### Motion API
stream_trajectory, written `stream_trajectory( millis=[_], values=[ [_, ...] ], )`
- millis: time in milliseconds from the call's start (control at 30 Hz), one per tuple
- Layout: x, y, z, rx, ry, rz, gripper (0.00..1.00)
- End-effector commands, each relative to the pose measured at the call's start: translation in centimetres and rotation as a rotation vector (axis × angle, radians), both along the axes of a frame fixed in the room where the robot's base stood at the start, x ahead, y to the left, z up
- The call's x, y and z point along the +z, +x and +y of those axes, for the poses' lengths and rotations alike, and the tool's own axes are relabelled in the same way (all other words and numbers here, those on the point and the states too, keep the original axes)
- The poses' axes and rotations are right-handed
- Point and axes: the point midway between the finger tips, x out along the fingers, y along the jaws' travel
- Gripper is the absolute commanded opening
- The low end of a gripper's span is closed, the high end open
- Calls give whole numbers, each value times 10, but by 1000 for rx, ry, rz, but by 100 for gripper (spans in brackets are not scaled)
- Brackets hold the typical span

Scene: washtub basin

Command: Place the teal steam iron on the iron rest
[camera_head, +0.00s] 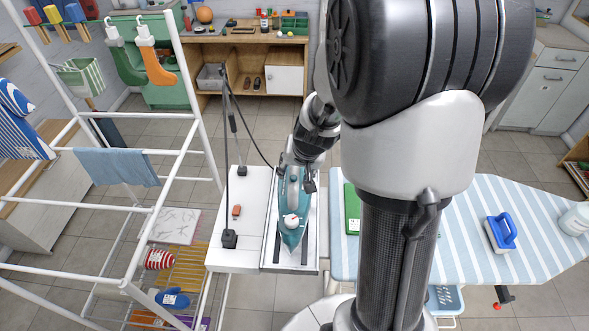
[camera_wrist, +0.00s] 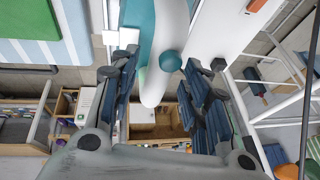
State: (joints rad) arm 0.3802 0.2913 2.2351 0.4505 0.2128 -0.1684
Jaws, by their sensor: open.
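The teal steam iron (camera_head: 292,240) lies on the iron rest (camera_head: 312,257), a pale tray with dark strips at the right end of the white side table. Its tip points toward the bottom of the head view. My gripper (camera_head: 297,178) is at the iron's far end, with its fingers spread. In the wrist view, the iron's white and teal body (camera_wrist: 172,30) reaches down between the two fingers of my gripper (camera_wrist: 158,75), with space on both sides. I cannot tell whether a finger touches it. My arm hides part of the scene to the right.
The white side table (camera_head: 222,257) holds a small orange box (camera_head: 237,211) and a black cord stand (camera_head: 229,238). A white drying rack (camera_head: 150,210) stands left. A striped ironing board (camera_head: 465,240) with a blue-handled brush (camera_head: 502,232) is right.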

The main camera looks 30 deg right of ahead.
Motion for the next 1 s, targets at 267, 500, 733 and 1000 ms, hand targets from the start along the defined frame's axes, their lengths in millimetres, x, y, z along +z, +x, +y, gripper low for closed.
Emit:
stream_trajectory(
  millis=[267,500,733,1000],
  values=[
    [62,-25,4,1,-2,-4,43],
    [87,-39,6,-1,0,0,43],
    [122,-56,42,107,-16,-8,43],
    [187,-145,126,420,-101,10,43]
  ],
)
